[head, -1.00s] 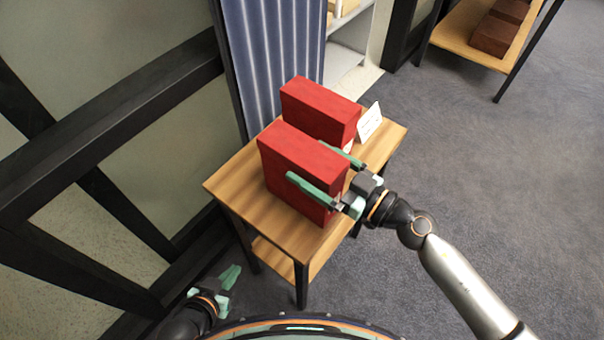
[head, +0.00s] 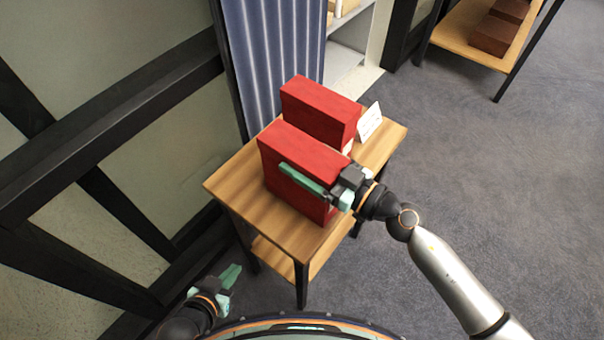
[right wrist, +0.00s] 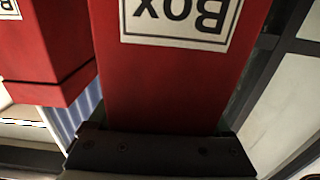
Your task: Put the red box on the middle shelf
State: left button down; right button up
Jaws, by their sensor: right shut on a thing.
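Two red boxes stand upright side by side on a small wooden table (head: 232,184). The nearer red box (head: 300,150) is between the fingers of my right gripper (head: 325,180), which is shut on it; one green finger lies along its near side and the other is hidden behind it. In the right wrist view this red box (right wrist: 160,85) fills the middle, with a white "Box" label. The farther red box (head: 318,108) stands just behind, and also shows in the right wrist view (right wrist: 45,50). My left gripper (head: 228,283) is low at the lower left, empty, its fingers apart.
A small white card (head: 369,122) stands at the table's right back corner. A blue ribbed panel (head: 270,60) is behind the table. A pale shelf unit (head: 345,60) is beyond it. A wooden rack (head: 455,35) holds brown boxes (head: 492,36). The grey carpet at right is clear.

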grip_shut()
jog(key=shift+r, duration=0.1)
